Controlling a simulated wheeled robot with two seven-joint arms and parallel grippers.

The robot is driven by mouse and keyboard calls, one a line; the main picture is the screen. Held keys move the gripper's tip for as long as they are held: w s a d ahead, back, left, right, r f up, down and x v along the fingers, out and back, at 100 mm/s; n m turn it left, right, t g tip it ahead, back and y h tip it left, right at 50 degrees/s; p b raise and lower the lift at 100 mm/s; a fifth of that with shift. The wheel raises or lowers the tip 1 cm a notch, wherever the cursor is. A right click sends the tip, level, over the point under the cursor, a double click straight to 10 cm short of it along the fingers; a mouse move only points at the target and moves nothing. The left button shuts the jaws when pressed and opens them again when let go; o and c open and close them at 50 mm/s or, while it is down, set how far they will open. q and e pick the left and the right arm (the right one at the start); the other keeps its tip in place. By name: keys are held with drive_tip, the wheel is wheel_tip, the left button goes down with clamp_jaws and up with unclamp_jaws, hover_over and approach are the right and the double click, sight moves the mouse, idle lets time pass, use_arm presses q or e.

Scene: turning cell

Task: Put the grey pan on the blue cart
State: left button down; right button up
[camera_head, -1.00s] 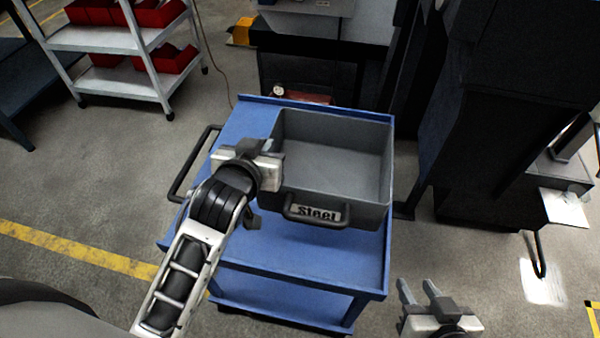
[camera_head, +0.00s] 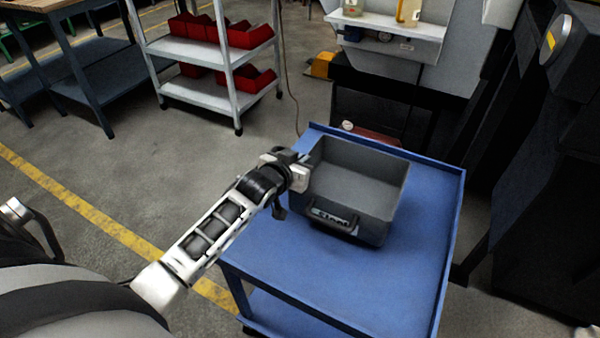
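The grey pan (camera_head: 358,187), an open rectangular box with a front handle and a label, is over the back left part of the blue cart's top (camera_head: 410,260). It looks upright and seems to rest on the top, but its underside is hidden. My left gripper (camera_head: 302,161) is at the pan's left wall, close to its upper edge. Its fingers are too hidden by the wrist to show whether they grip the wall. My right gripper is out of view.
The cart top is clear in front and to the right of the pan. A white shelf rack with red bins (camera_head: 222,30) stands at the back left. A dark machine (camera_head: 550,170) stands close on the right.

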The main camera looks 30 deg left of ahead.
use_arm(q)
drive_tip(key=f, duration=0.3)
drive_tip(key=shift+w+a+f+b, duration=0.1)
drive_tip(key=shift+a+f+b, duration=0.15)
drive_tip(key=shift+b, duration=0.1)
drive_tip(key=c, duration=2.1)
unclamp_jaws()
drive_tip(key=shift+f, duration=0.2)
drive_tip(key=o, duration=0.5)
drive_tip(key=shift+c, duration=0.2)
